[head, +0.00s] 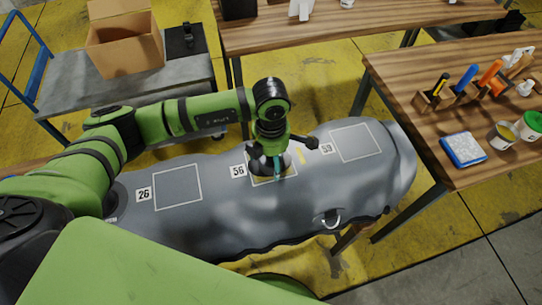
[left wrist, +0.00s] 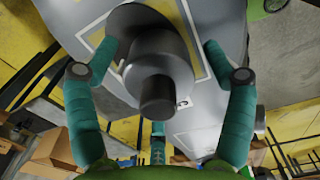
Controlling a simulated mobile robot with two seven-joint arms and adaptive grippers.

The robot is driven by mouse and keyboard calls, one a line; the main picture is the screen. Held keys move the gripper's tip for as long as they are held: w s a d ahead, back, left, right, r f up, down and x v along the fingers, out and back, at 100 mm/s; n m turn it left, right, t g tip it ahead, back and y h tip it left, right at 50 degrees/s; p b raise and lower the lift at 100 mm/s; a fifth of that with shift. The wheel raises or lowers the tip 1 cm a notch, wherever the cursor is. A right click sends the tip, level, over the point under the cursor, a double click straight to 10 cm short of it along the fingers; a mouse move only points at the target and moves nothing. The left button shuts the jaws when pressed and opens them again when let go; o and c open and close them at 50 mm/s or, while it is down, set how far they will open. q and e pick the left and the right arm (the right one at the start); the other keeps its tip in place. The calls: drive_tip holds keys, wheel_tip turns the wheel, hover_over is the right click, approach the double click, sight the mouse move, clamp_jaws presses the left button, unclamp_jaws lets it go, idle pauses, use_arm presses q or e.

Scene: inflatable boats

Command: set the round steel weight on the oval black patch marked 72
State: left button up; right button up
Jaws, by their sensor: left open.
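The round steel weight (left wrist: 162,68), dark grey with a narrower knob, shows in the left wrist view between the teal fingers of my left gripper (left wrist: 160,50). The fingers are spread on both sides of it, and I see no clear grip. A dark oval patch (left wrist: 128,18) shows behind the weight, inside a pale outlined frame; whether they touch is unclear. In the head view my left gripper (head: 274,170) points down over the grey inflatable tube, beside the label 56 (head: 238,171), and mostly hides the weight. I can read no label 72. My right gripper is not in view.
The grey tube (head: 225,215) carries outlined frames labelled 26 (head: 144,195) and 59 (head: 327,149), and a handle (head: 331,218). A cart (head: 75,85) with a cardboard box (head: 125,42) stands behind left.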

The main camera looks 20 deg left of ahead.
use_arm(q)
drive_tip(key=shift+r, duration=0.15)
drive_tip(key=shift+w+r, duration=0.1)
drive_tip(key=shift+r, duration=0.15)
wheel_tip(320, 180, up, 11)
drive_tip(key=b, duration=0.3)
drive_tip(key=shift+f+b, duration=0.2)
drive_tip(key=shift+b, duration=0.15)
drive_tip(key=shift+r, duration=0.45)
idle(0.5)
